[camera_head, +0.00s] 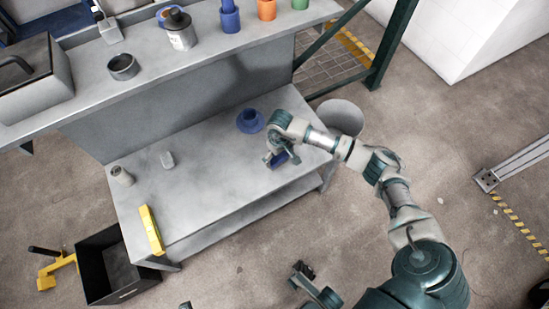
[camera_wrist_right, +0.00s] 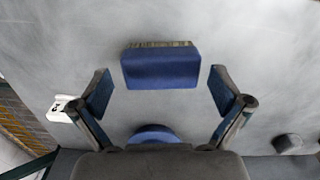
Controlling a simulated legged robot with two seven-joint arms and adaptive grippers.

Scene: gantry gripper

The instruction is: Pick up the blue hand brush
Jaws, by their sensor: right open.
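The blue hand brush (camera_wrist_right: 160,70) lies on the grey workbench top (camera_head: 205,190). In the right wrist view it shows as a blue block with pale bristles along its far edge. My right gripper (camera_wrist_right: 163,92) is open, with one finger on each side of the brush and a gap to each. The brush is just beyond the line of the fingertips. In the head view my right gripper (camera_head: 279,158) is over the right part of the bench and partly hides the brush. A dark end piece at the bottom of the head view seems to be my left gripper (camera_head: 303,270); its jaws cannot be made out.
A blue flanged part (camera_head: 250,121) stands just behind my right gripper. A raised shelf (camera_head: 215,48) with cups runs behind. The bench middle is clear.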

